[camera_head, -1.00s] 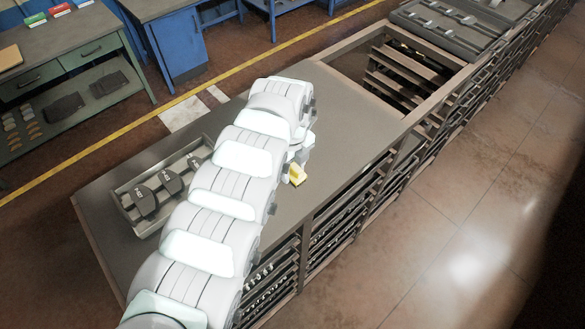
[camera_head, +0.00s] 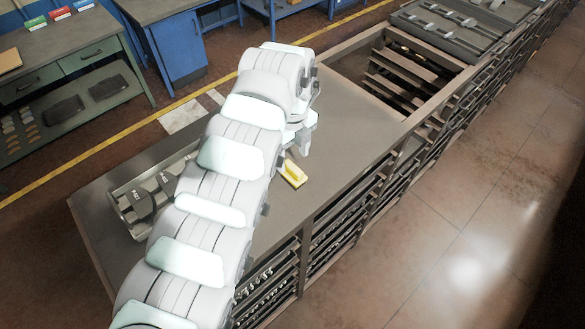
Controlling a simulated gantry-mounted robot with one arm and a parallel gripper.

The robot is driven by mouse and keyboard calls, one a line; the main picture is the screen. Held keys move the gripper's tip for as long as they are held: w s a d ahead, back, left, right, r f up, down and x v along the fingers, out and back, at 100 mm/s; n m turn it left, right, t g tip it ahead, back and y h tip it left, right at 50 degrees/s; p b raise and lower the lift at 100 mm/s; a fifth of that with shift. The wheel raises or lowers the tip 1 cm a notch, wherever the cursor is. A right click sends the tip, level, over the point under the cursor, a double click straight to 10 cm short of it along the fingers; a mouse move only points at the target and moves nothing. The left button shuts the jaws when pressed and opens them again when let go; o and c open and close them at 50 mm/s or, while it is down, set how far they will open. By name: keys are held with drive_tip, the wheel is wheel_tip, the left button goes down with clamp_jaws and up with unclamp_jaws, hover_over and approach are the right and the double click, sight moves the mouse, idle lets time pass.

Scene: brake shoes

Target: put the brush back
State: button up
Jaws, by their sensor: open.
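A yellow object, apparently the brush (camera_head: 293,173), lies on the grey worktop (camera_head: 340,130) near its front edge. My gripper is open and sits above the worktop, apart from the brush as far as this view shows. My white arm crosses the picture from the lower left and hides part of the worktop. The fingertips are small and partly hidden by the wrist.
A metal tray (camera_head: 118,190) with dark brake shoes (camera_head: 137,203) stands at the worktop's left end, partly behind my arm. An open bay with slats (camera_head: 410,75) lies to the right. Racks (camera_head: 340,215) fill the front below. The worktop right of my gripper is clear.

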sight(292, 166)
wheel_tip(292, 166, up, 5)
drive_tip(key=shift+b, duration=0.4)
